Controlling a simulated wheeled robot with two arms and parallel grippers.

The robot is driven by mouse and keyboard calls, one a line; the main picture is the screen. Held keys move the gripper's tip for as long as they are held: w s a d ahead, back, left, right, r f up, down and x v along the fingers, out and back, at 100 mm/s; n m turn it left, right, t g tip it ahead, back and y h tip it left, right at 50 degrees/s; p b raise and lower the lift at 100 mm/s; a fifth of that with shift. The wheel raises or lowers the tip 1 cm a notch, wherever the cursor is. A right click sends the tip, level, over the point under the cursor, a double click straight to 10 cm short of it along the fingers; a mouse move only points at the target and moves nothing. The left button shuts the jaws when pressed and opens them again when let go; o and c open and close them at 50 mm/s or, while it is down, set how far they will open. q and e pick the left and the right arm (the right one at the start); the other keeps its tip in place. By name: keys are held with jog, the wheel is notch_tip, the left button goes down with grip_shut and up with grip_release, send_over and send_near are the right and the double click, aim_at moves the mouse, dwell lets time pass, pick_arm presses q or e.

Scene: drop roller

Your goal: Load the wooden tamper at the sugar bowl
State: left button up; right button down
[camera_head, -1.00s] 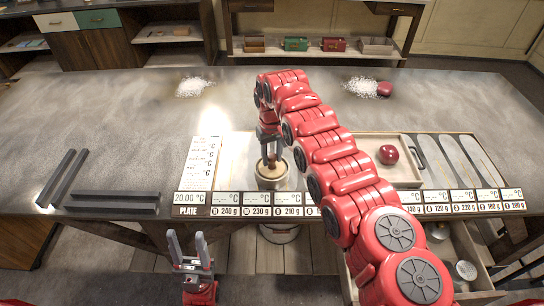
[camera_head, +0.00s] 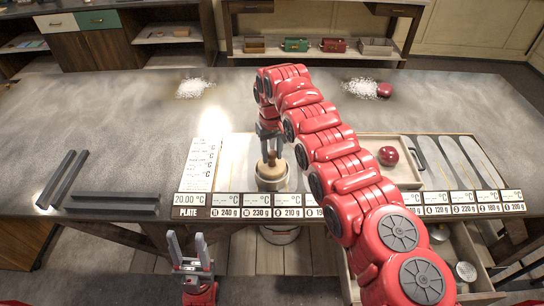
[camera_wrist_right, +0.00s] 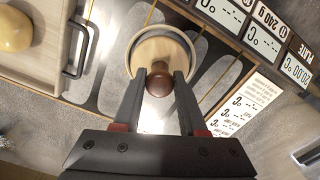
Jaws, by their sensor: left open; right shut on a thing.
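The wooden tamper (camera_head: 272,159) stands roughly upright at the round pale sugar bowl (camera_head: 272,180) in the head view. Its lower part is inside or over the bowl; I cannot tell how deep it sits. My right gripper (camera_head: 269,138) comes down from above and is shut on the tamper's upper part. In the right wrist view, its fingers (camera_wrist_right: 158,88) flank the dark brown knob (camera_wrist_right: 159,80) of the tamper, with the bowl's rim (camera_wrist_right: 134,50) around the pale wood. My left gripper (camera_head: 190,248) is open and empty in front of the table's front edge.
A row of temperature and weight labels (camera_head: 350,205) lines the front edge. A tray (camera_head: 405,181) holding a red ball (camera_head: 389,156) stands right of my right arm. White granule heaps (camera_head: 194,88) lie farther back.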

aim_at(274, 153)
notch_tip(274, 153, up, 3)
jog(key=shift+f, duration=0.2)
jog(key=shift+r, duration=1.25)
jog(key=shift+d+f, duration=0.15)
jog(key=shift+d, duration=0.15)
jog(key=d+f+m+b, duration=0.1)
jog(key=d+m+b, duration=0.1)
jog(key=d, duration=0.6)
jog(key=s+d+f+m+b, duration=0.1)
jog(key=d+b, duration=0.3)
jog(key=d, duration=0.4)
jog(key=shift+d+f+m, duration=0.2)
jog(key=shift+f+m, duration=0.05)
jog(key=shift+m, duration=0.45)
